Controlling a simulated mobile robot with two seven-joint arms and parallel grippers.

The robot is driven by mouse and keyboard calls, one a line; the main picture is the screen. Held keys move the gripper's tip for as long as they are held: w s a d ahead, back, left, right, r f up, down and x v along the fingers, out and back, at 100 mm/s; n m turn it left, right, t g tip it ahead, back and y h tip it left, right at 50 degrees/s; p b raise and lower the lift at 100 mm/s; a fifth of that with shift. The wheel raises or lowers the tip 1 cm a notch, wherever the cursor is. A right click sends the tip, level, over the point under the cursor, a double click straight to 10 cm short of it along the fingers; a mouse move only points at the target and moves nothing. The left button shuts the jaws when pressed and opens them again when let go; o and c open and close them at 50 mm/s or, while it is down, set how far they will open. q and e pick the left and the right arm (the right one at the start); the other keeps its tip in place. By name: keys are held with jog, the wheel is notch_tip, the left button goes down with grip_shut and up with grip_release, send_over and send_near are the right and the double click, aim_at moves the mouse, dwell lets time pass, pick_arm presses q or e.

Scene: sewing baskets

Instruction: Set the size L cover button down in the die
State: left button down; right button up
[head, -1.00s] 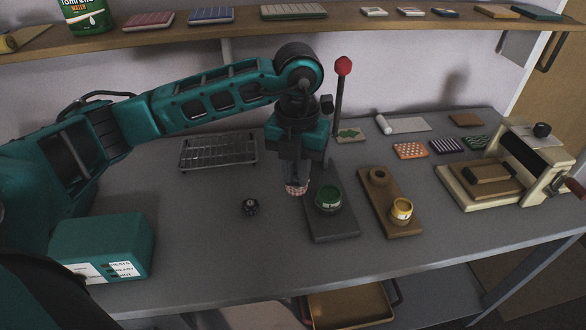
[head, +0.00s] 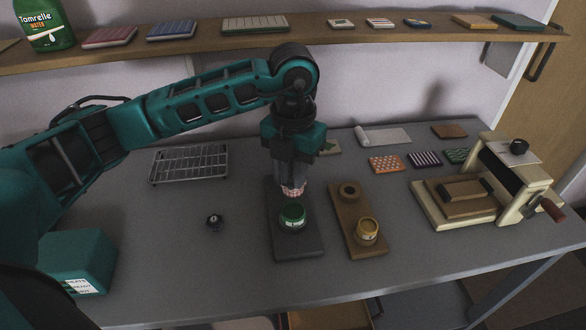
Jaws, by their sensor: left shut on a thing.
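My left gripper (head: 292,183) is shut on a small pink-and-white checked cover button (head: 292,191). It holds the button low, just behind and above a green round die (head: 292,218). The die sits on a dark grey base plate (head: 300,246). The button appears apart from the die, though the exact gap is hard to judge. A size mark on the button cannot be read. My right gripper is not in view.
A small black knob (head: 215,222) lies to the left. A wire rack (head: 189,163) is behind left, a cream press (head: 480,190) at right. The front table is clear.

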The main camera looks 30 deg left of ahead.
aim_at(293, 192)
pick_arm(q)
jog(key=shift+f+b, duration=1.85)
jog(key=shift+f, duration=1.05)
jog(key=shift+n, duration=0.3)
jog(key=shift+f+b, duration=0.6)
jog(key=shift+b, duration=0.05)
